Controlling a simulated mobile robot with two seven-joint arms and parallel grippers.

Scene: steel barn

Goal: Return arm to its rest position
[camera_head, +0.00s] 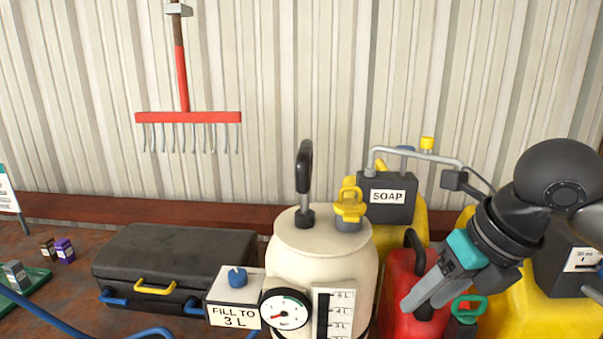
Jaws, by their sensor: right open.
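My right gripper (424,302) comes in from the right side of the head view, black and grey with a teal band. It hangs tilted down and left in front of a red container (401,273) with a black handle. Its jaws are open, and I see nothing held between them. Whether it touches the red container, I cannot tell. My left gripper does not show.
A cream tank (322,251) with a gauge stands at centre. A yellow SOAP container (413,215) with metal piping is behind it. Another yellow container (529,312) is at right. A black case (175,255) lies left. A red rake (188,117) hangs on the wall.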

